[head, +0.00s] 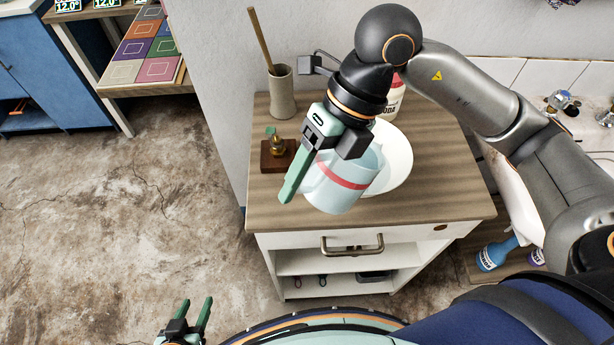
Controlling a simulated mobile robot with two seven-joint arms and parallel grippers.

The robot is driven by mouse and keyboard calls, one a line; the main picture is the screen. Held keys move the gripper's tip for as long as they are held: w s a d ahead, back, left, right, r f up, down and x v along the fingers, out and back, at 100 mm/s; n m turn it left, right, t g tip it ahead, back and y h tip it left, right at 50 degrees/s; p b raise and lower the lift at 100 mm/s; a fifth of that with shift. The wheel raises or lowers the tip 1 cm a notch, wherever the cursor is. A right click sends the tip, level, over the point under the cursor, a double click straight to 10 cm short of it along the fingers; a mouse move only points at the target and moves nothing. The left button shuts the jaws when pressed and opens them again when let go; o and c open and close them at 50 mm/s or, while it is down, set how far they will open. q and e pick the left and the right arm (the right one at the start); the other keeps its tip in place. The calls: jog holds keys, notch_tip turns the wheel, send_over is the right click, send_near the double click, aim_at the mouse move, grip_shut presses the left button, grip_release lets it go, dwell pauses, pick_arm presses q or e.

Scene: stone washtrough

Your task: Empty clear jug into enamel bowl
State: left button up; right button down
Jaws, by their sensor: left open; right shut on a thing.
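The clear jug (345,190), pale blue with a red band, is at the front of the wooden cabinet top. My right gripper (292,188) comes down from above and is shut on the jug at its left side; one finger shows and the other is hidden. The jug looks close to upright; whether its base touches the top cannot be told. The white enamel bowl (399,160) stands behind and right of the jug, partly covered by the jug and my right arm. My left gripper (197,307) is open and empty, low over the floor at the bottom edge.
The top's right part is clear.

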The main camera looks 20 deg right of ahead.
pick_arm(q)
jog(key=shift+f, duration=0.2)
pick_arm(e)
jog(key=shift+d+r+y+b, duration=0.2)
jog(key=shift+y+b, duration=0.2)
pick_arm(q)
jog(key=shift+d+f, duration=0.1)
jog(key=shift+f, duration=0.15)
pick_arm(e)
jog(key=shift+r, duration=0.15)
pick_arm(q)
jog(key=shift+w+r, duration=0.1)
jog(key=shift+r, duration=0.05)
dwell(0.6)
pick_arm(e)
jog(key=shift+w+d+y+b, duration=0.1)
jog(key=shift+d+y+b, duration=0.1)
jog(key=shift+y+b, duration=0.25)
jog(key=shift+d+r+y, duration=0.1)
jog(key=shift+r+y, duration=0.15)
pick_arm(q)
jog(key=shift+w+d, duration=0.2)
jog(key=shift+d, duration=0.25)
